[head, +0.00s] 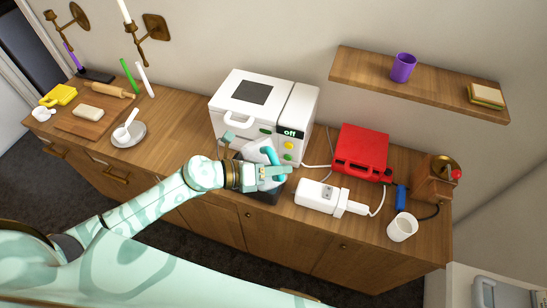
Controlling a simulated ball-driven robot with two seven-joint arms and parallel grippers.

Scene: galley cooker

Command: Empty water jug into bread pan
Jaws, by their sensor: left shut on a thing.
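The water jug (254,153) is whitish with a teal handle and stands out in front of the white bread maker (238,122). My left gripper (277,175) is shut on the jug's handle. The jug looks tilted, but my gripper and wrist cover part of it. A dark, box-like thing (268,196), probably the bread pan, sits on the counter below the jug and my gripper. Its inside is hidden, so I cannot tell whether water is in it. My right gripper is not in view.
The bread maker's display reads "off". The counter between plate and bread maker is clear.

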